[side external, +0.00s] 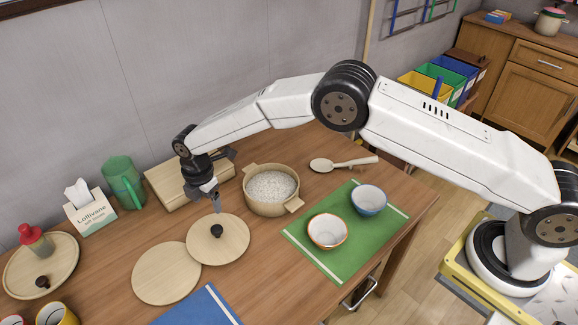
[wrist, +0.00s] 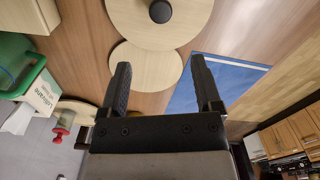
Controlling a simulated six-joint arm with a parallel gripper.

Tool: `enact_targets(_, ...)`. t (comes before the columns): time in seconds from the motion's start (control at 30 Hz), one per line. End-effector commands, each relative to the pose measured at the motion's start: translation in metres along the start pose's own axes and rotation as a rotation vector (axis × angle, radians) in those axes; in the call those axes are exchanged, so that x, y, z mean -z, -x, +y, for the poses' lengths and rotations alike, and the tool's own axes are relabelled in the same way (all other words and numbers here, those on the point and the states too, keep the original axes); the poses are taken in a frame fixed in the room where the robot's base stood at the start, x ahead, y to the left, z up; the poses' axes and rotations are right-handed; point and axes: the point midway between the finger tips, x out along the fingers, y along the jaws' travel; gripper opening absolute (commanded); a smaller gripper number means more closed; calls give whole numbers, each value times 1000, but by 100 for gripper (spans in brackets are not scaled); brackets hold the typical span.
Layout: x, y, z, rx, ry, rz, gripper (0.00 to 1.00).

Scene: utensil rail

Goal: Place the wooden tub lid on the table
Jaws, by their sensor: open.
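The wooden tub lid (side external: 203,252), a pale round disc with a black knob, lies knob up at table level beside the tub. It also shows at the top of the wrist view (wrist: 190,28). Its edge overlaps a plain round board (side external: 164,275); I cannot tell whether it rests on that board. The wooden tub (side external: 271,208) is uncovered and full of white rice-like grains. My gripper (side external: 217,208) is open and empty, above the lid's far edge and apart from the knob. In the wrist view its two fingers (wrist: 160,65) stand wide apart with nothing between them.
A wooden box (side external: 165,190) stands behind my gripper, with a green pitcher (side external: 123,182) and tissue box (side external: 90,212) to its left. A green mat (side external: 310,262) with two bowls lies right. A blue mat (side external: 200,308) is in front. A round tray (side external: 65,262) is far left.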

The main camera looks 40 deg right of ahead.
Motion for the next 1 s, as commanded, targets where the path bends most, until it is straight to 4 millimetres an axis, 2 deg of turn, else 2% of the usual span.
enact_targets(0.27,-9,9,-3,-8,-57,1,82)
enact_targets(0.47,-33,32,-16,-28,-222,5,82)
enact_targets(0.77,-82,76,-60,-73,-590,20,82)
enact_targets(1.0,-115,105,-110,-108,-889,40,82)
